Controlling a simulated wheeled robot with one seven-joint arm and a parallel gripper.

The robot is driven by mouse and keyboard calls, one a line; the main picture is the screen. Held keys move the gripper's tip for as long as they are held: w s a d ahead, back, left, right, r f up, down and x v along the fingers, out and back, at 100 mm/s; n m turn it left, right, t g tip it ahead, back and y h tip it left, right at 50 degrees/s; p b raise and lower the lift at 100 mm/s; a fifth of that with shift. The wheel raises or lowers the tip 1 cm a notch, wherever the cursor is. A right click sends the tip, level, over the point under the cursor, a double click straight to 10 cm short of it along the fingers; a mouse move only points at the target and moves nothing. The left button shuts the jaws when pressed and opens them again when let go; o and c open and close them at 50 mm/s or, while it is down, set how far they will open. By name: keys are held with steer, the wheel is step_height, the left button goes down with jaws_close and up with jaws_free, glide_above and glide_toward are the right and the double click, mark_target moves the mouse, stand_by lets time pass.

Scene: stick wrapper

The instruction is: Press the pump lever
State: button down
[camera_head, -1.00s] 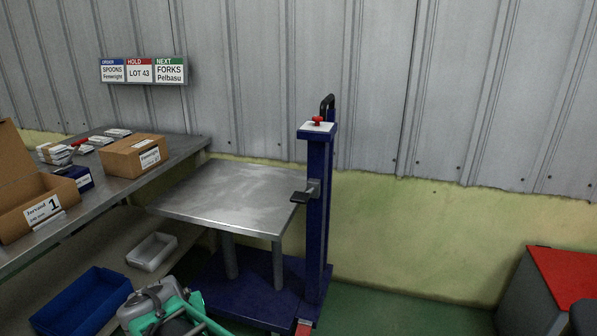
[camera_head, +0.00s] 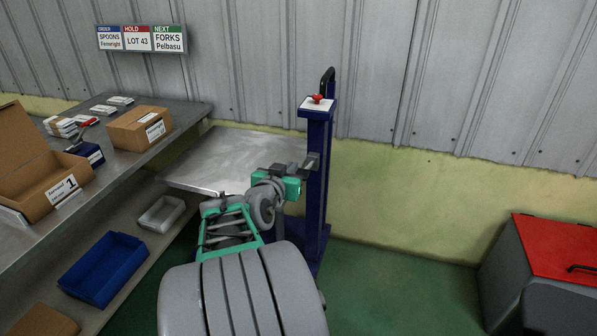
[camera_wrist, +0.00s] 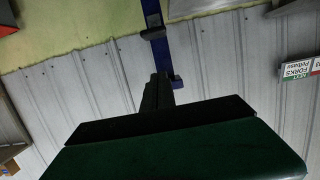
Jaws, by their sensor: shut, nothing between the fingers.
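The blue lift column (camera_head: 318,195) stands at the right end of the metal lift table (camera_head: 215,158). A small dark lever (camera_wrist: 153,33) sticks out of the column's side. In the head view its grey mount (camera_head: 313,160) shows, but my gripper (camera_head: 300,169) overlaps the lever's pad there. In the upside-down wrist view my gripper (camera_wrist: 160,78) is shut and empty, with its fingertips toward the column. The lever appears apart from the fingertips there, lower on the column in the room. I cannot tell how far away it is in depth.
A red knob (camera_head: 317,98) and a black handle (camera_head: 328,80) top the column. A workbench (camera_head: 185,128) with boxes stands left, with a blue bin (camera_head: 103,268) below. A red-lidded grey chest (camera_head: 555,245) stands right. The green floor between column and chest is clear.

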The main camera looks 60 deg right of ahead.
glide_above(299, 172)
steer(key=s+a, duration=0.1)
steer(key=a, duration=0.1)
step_height(299, 172, down, 2)
steer(key=f, duration=0.3)
steer(key=shift+a, duration=0.2)
steer(key=shift+f, duration=0.4)
steer(key=shift+b, duration=0.35)
